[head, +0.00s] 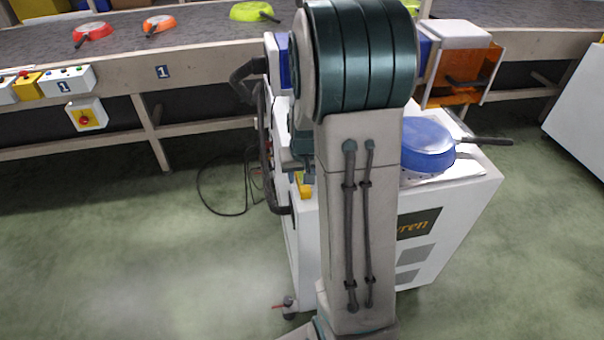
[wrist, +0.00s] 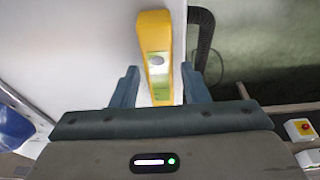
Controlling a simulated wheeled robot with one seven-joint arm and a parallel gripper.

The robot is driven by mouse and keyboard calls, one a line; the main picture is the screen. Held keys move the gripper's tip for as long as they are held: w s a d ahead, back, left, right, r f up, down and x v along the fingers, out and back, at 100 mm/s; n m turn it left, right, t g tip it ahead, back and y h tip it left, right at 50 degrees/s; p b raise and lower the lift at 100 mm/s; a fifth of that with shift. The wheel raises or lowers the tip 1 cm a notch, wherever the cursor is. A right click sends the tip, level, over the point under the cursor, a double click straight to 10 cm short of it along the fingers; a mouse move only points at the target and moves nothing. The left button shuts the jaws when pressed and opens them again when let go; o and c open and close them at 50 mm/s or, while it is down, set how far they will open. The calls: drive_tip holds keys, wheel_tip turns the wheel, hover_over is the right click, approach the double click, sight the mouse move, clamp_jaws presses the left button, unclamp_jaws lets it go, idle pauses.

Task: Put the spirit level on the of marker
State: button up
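The spirit level is yellow with pale green windows. In the wrist view the spirit level (wrist: 155,40) lies on a white surface, its near end between the fingers of my gripper (wrist: 159,76). The two fingers stand apart, one on each side of it, with visible gaps. A small yellow piece (head: 304,188), probably the same level, shows in the head view at the left edge of the white cart top. My arm hides most of that area and of my gripper there. I cannot make out the marker named in the task.
The white cart (head: 450,215) carries a blue pan (head: 428,146), right of my arm. Behind runs a conveyor (head: 200,42) with red, orange and yellow-green pans. A control box with a red button (head: 86,117) hangs at its front. A cable (head: 222,213) lies on the open floor left of the cart.

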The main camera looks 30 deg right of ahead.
drive_tip(key=shift+r, duration=0.1)
drive_tip(key=d+p+v, duration=0.1)
drive_tip(key=p+v, duration=0.1)
drive_tip(key=v, duration=1)
drive_tip(key=s+a+r+n+y, duration=0.1)
drive_tip(key=s+a+n, duration=0.2)
drive_tip(key=s+a, duration=1.1)
drive_tip(key=shift+s+a+r, duration=0.2)
drive_tip(key=shift+s+r, duration=0.1)
drive_tip(key=shift+s, duration=0.7)
